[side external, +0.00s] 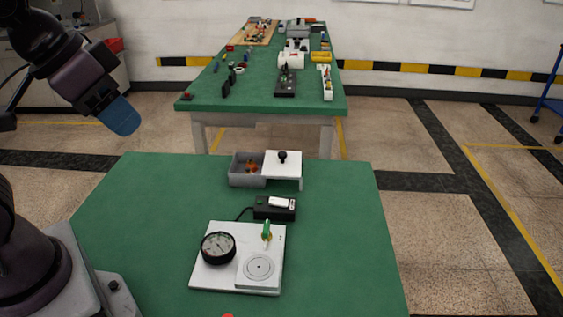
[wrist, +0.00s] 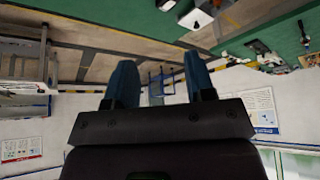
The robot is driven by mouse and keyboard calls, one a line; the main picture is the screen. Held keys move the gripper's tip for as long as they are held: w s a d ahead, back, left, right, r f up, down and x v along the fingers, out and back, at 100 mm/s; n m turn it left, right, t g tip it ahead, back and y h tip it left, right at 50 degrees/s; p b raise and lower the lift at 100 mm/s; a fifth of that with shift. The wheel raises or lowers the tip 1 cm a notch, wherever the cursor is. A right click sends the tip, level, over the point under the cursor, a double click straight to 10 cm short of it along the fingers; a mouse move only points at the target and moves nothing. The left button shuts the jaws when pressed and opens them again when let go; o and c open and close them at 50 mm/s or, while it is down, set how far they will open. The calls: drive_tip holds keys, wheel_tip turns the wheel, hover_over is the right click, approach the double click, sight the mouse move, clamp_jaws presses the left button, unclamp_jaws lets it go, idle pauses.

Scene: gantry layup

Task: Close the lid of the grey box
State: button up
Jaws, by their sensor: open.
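The grey box (side external: 237,179) stands near the far edge of the near green table in the side external view. Its left part is uncovered, and small orange pieces (side external: 252,168) show inside. A white lid (side external: 283,160) with a black knob (side external: 283,156) sits to the right, overhanging the box's right side. My gripper (side external: 122,117) is up at the left, well away from the box and above the table's height. In the wrist view my gripper (wrist: 157,85) has its two blue fingers spread with nothing between them.
A black device (side external: 274,209) is in front of the box. A white board (side external: 213,278) with a round gauge (side external: 217,247) and a green-handled part (side external: 267,230) lies nearer. The table's right side is clear. A second cluttered green table (side external: 215,100) stands behind.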

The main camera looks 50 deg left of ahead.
wheel_tip(320, 180, down, 2)
drive_tip(key=w+g, duration=0.2)
drive_tip(key=n+y, duration=0.3)
drive_tip(key=n, duration=0.4)
approach(282, 153)
drive_tip(key=shift+h, duration=0.3)
drive_tip(key=x, duration=0.8)
drive_tip(key=shift+w+a+f, duration=0.1)
drive_tip(key=shift+a+f, duration=0.05)
drive_tip(key=shift+a, duration=0.1)
clamp_jaws()
